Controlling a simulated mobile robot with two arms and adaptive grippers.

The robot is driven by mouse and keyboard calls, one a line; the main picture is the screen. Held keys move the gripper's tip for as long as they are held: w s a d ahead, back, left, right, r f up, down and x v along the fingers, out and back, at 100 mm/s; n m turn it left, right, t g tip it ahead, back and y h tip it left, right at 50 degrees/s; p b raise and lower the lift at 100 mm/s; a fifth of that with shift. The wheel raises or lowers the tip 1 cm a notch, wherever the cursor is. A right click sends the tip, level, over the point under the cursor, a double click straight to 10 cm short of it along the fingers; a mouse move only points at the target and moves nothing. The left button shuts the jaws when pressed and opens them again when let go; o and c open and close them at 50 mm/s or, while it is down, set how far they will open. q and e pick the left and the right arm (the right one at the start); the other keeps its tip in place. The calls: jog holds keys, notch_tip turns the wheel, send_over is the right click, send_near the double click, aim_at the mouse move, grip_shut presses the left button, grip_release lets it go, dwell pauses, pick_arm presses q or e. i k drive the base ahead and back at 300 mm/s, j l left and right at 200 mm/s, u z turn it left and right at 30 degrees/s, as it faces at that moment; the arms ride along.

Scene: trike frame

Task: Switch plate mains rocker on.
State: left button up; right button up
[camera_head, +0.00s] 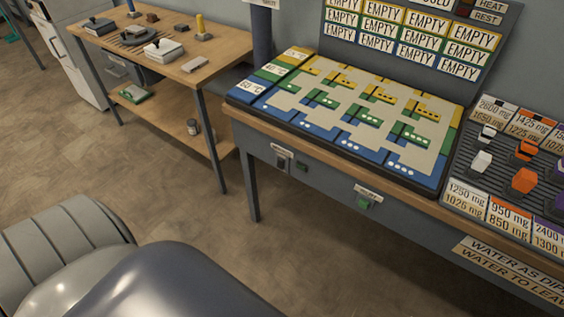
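The plate (292,114) lies on the bench at the right, with blue, green and yellow bands and temperature labels along its left end. On the bench's front face below it sits a light switch plate (282,159) with a dark part in it, possibly the mains rocker; its position is too small to tell. A small green part (302,167) is just right of it. Farther right is another fitting with a green face (364,203) under a small label I cannot read. Neither of my grippers is in view.
A wooden side table (215,50) with weights and blocks stands at the back left. A dark rack (480,165) with coloured weights and mg labels is at the right. A board of "EMPTY" signs (410,35) rises behind the plate. The floor (160,190) before the bench is clear.

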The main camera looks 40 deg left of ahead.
aim_at(280, 161)
jog(key=u, duration=1.1)
